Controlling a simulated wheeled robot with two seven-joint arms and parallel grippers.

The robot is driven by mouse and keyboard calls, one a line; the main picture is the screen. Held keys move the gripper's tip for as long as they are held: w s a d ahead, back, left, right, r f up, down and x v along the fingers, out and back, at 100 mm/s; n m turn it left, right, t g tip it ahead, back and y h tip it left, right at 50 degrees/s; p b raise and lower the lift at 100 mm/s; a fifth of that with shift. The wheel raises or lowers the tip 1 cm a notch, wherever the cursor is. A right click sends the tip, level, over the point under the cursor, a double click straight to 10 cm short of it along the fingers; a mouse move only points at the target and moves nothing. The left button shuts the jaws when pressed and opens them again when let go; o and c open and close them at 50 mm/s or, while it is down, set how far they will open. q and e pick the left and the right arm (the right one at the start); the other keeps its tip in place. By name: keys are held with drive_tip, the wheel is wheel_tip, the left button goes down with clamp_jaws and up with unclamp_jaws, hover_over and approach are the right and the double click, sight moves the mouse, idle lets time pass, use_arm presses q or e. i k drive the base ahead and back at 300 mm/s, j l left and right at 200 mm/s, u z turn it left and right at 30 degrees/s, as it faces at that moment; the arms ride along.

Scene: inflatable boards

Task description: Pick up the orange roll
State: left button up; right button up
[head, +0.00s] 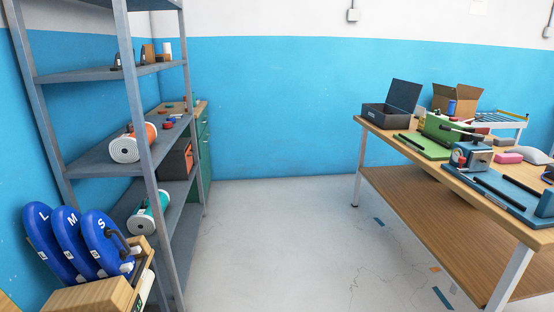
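An orange roll (151,132) with a white end face lies on its side on the middle level of the grey metal shelf rack at the left. A shelf post stands just to the right of its white end and covers part of it. A similar teal roll (160,203) with a white end lies on the level below. Neither of my grippers shows in the head view.
The grey rack (87,163) holds small items above. A wooden workbench (392,134) with tools, an open black case (388,112) and a cardboard box (457,98) is at right. The grey floor (270,240) between is mostly clear.

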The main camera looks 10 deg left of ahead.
sight(123, 149)
drive_tip(key=i+u, duration=0.35)
drive_tip(key=i, duration=0.55)
drive_tip(key=i+l+u, duration=0.1)
drive_tip(key=i+u, duration=0.3)
drive_tip(key=i, duration=0.5)
